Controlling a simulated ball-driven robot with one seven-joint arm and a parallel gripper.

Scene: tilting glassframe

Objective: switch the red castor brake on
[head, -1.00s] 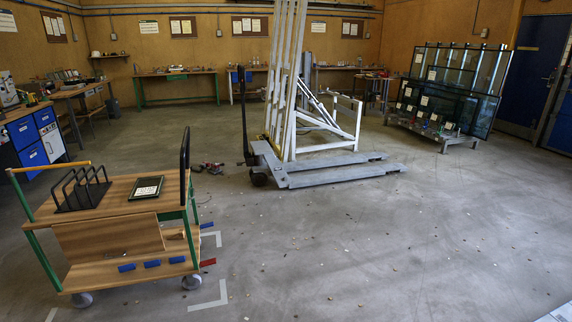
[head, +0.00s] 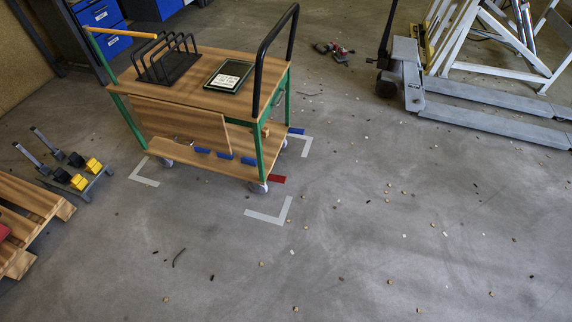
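The red castor brake (head: 277,180) is a small flat red pedal low at the trolley's near right corner, by a grey castor (head: 258,187), just above the floor. Whether it is pressed down cannot be told at this size. The trolley (head: 183,92) has a wooden top, a wooden lower shelf and green legs. A blue pedal (head: 296,131) sticks out at its far right corner. My gripper is not in view.
White corner marks (head: 272,214) lie on the floor around the trolley. A pallet (head: 28,215) and clamps with yellow blocks (head: 77,174) stand at the left. A pallet truck (head: 480,108) stands at the upper right. The floor in front is mostly clear, with small scattered bits.

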